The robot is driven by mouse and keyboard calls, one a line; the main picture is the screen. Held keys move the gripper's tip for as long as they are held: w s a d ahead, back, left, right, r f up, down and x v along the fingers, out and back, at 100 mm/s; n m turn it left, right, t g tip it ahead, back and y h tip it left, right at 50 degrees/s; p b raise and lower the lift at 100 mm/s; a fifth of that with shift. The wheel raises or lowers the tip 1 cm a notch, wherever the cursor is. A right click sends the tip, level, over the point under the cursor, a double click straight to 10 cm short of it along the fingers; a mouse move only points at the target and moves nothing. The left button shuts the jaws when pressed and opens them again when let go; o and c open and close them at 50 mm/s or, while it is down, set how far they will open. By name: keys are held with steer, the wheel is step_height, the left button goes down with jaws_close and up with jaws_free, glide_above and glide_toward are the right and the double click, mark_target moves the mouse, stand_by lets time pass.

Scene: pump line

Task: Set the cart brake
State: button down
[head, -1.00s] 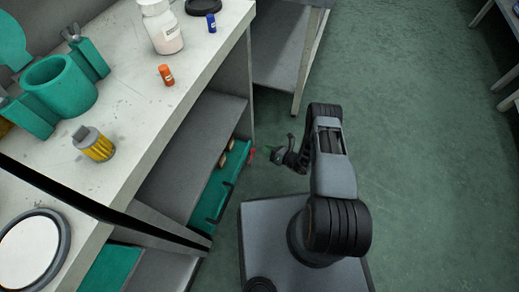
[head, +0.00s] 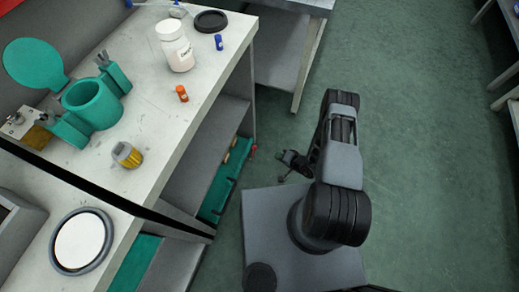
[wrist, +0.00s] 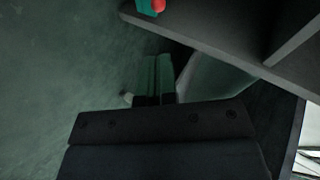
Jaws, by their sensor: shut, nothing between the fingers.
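A small red piece (head: 253,150) shows at the far end of the teal tray (head: 213,203) on the low shelf in the head view. A red knob (wrist: 158,5) on a teal part shows at the top edge of the wrist view. I cannot tell whether either is the cart brake. My gripper (head: 282,179) hangs low beside the shelf, to the right of the red piece and apart from it. In the wrist view its teal fingers (wrist: 153,75) are together and empty.
The bench top (head: 150,120) at left holds a teal cup holder (head: 93,103), a white bottle (head: 176,48), an orange vial (head: 182,93), a blue vial (head: 219,42) and a yellow-grey part (head: 126,154). A grey shelf edge (wrist: 200,42) crosses the wrist view. Green floor (head: 420,150) is open at right.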

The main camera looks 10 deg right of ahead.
steer(key=n, duration=0.2)
steer(key=n+b, duration=0.1)
steer(key=b, duration=0.4)
glide_toward(256, 148)
steer(key=shift+x, duration=3.8)
steer(key=shift+f, duration=0.1)
steer(key=shift+d+f, duration=0.1)
steer(key=w+f+g+b, duration=0.1)
steer(key=b, duration=0.1)
steer(key=w+d+f+m+b, duration=0.1)
steer(key=b, duration=0.2)
steer(key=shift+w+f+g+y, duration=0.25)
steer(key=shift+f+g+y, duration=0.05)
steer(key=shift+g+y, duration=0.1)
steer(key=shift+r, duration=0.1)
